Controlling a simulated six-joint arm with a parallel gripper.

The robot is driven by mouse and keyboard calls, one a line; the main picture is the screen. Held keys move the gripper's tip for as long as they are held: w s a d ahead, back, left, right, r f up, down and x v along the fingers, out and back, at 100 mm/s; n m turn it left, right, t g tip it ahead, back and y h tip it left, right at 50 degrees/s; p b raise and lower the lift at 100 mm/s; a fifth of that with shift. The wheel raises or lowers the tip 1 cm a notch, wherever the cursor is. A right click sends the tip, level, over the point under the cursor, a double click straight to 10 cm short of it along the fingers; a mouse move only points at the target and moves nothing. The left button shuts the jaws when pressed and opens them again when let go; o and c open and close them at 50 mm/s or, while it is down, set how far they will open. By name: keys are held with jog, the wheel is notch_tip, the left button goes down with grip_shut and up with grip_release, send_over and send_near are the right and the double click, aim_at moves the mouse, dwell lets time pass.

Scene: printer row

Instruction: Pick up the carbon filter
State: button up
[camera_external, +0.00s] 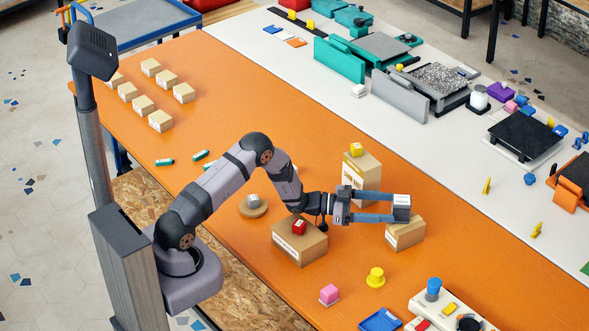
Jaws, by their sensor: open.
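A dark grey block with a pale labelled top (402,202), which looks like the carbon filter, sits on a cardboard box (405,238) right of centre on the orange bench. My gripper (393,207) reaches in from the left, level, with its two long blue-grey fingers apart. The fingertips are at the block, seemingly one on each side; I cannot tell whether they touch it. The block looks upright and resting on the box.
A red cube (299,227) stands on a box (300,248) under my wrist. A yellow cube (356,149) tops a taller box (361,175) behind the fingers. A pale cube (252,201) is on a round wooden disc. A pink cube (329,292) and yellow knob (376,277) stand in front.

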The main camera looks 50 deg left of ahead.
aim_at(402, 206)
jog(key=shift+r+p+x, duration=0.1)
jog(key=shift+p+x, duration=0.4)
jog(key=shift+x, duration=0.45)
jog(key=shift+r+p+x, duration=0.15)
jog(key=shift+p+x, duration=0.3)
jog(key=shift+x, duration=0.5)
jog(key=shift+w+d, duration=0.5)
jog(key=c, duration=1.3)
jog(key=shift+r, duration=0.15)
jog(key=shift+r+b, duration=1)
jog(key=shift+r, duration=3.8)
jog(key=shift+f, duration=0.1)
